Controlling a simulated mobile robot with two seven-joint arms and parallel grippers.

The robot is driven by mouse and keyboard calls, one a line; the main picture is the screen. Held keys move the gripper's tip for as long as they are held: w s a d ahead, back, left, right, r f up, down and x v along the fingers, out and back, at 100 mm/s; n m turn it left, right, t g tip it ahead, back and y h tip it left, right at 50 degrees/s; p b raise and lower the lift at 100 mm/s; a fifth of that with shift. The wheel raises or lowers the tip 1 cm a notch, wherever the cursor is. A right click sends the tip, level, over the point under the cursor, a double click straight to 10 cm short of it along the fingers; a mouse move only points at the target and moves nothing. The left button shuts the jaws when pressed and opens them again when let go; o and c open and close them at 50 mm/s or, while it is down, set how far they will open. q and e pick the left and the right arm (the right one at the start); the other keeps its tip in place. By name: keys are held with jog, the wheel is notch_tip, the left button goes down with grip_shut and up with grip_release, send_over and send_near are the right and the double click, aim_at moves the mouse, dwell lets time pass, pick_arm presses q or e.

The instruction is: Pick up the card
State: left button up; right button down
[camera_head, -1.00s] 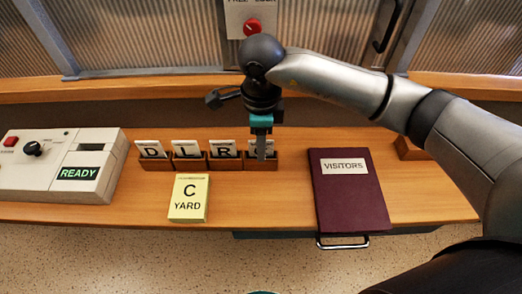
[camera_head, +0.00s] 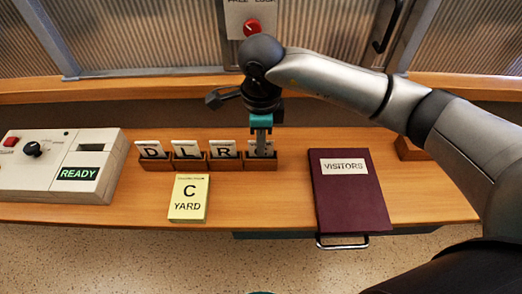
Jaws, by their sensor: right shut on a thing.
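Several white cards stand upright in a row of small wooden holders on the desk. They include a card marked D (camera_head: 152,149), one marked L (camera_head: 187,149) and one marked R (camera_head: 223,149). My right gripper (camera_head: 261,147) points down at the rightmost holder (camera_head: 262,164). It is shut on the rightmost card (camera_head: 270,148), whose letter is mostly hidden behind the fingers. That card still sits in its holder. My left gripper is not in view.
A yellow block marked C YARD (camera_head: 189,199) lies in front of the holders. A grey console with a READY display (camera_head: 78,173) is at the left. A maroon VISITORS book (camera_head: 350,200) lies at the right. Ribbed glass panels stand behind the desk.

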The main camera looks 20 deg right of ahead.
notch_tip(320, 180, up, 20)
jog(key=p, duration=0.1)
dwell(0.5)
jog(key=shift+p, duration=0.3)
dwell(1.6)
